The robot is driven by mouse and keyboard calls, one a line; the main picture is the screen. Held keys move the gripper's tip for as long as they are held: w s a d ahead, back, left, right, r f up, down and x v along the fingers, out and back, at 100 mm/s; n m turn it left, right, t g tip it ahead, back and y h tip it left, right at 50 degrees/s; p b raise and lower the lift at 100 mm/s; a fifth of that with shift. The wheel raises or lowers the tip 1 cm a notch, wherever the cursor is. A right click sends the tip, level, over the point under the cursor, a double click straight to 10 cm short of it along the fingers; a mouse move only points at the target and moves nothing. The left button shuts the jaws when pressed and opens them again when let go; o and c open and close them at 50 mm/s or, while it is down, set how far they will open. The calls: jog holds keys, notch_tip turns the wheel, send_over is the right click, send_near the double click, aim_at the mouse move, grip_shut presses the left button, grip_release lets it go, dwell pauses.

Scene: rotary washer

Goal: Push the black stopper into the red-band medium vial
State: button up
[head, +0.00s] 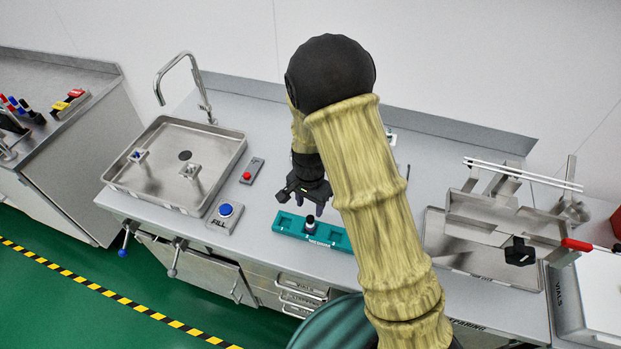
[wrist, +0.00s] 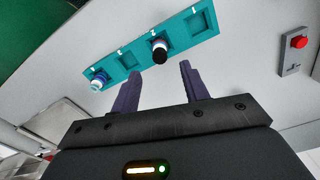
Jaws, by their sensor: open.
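The teal rack (head: 285,223) lies on the counter; it also shows at the top of the wrist view (wrist: 182,36). A vial with a black top (head: 310,222) stands in one of its slots, and it shows in the wrist view as a dark top over a pale body (wrist: 160,48). A red band on it cannot be made out, nor can I tell how deep the stopper sits. A second vial, blue and white (wrist: 97,78), stands in an end slot. My gripper (head: 310,206) is open and empty above the rack, its fingers (wrist: 159,72) apart and pointing toward the black-topped vial.
A red button (head: 247,175) and a blue FILL button (head: 225,210) sit left of the rack, beside a sink tray (head: 160,190) with a tap. My arm hides part of the counter.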

notch_tip(320, 180, up, 12)
jog(key=b, duration=0.1)
jog(key=shift+w+f, duration=0.1)
jog(key=shift+f, duration=0.05)
dwell(0.4)
jog(key=shift+d, duration=0.1)
jog(key=s+d+r+n+t, duration=0.2)
jog(key=s+d+n, duration=0.5)
jog(key=s+d, duration=0.5)
jog(key=shift+s+d+r+t, duration=0.2)
jog(key=shift+s+d+t, duration=0.1)
jog(key=shift+d, duration=0.5)
jog(key=shift+w, duration=0.1)
